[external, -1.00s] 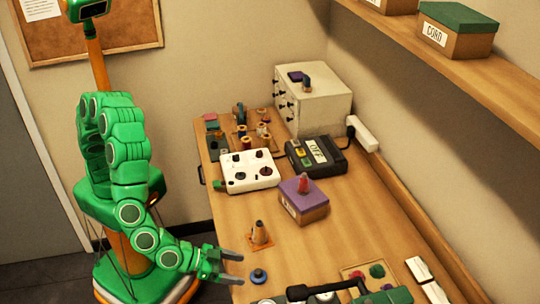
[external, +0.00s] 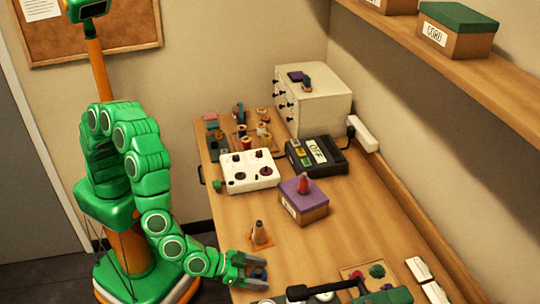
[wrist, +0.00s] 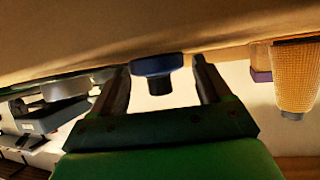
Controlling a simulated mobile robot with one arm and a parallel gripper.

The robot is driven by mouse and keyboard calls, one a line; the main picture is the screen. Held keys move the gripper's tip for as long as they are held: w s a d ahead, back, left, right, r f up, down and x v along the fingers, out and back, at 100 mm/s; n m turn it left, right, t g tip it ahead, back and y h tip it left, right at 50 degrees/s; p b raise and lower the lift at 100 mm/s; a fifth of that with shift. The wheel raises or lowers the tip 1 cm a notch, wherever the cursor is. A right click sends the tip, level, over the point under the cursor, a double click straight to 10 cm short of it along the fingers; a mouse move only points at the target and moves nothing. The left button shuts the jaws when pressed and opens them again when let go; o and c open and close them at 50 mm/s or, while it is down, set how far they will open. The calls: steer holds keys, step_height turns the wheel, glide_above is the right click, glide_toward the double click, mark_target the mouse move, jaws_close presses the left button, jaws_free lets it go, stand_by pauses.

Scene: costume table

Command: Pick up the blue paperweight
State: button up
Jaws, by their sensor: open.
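The blue paperweight (external: 258,274) is a small round knob-like piece on the table near its left front edge. In the wrist view the blue paperweight (wrist: 157,67) shows between the two fingers, with gaps on both sides. My gripper (external: 261,270) is low at the table, open, with its fingers on either side of the paperweight. In the external view the fingers partly hide it.
An orange cone-shaped thing (external: 259,235) stands just behind my gripper, close by. A purple-topped box (external: 303,205) is farther back. A dark-handled device (external: 330,290) lies to the right front. The wooden table (external: 330,250) is bare between them.

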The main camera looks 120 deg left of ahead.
steer(key=shift+c, duration=0.3)
steer(key=c, duration=1.2)
steer(key=shift+r, duration=0.1)
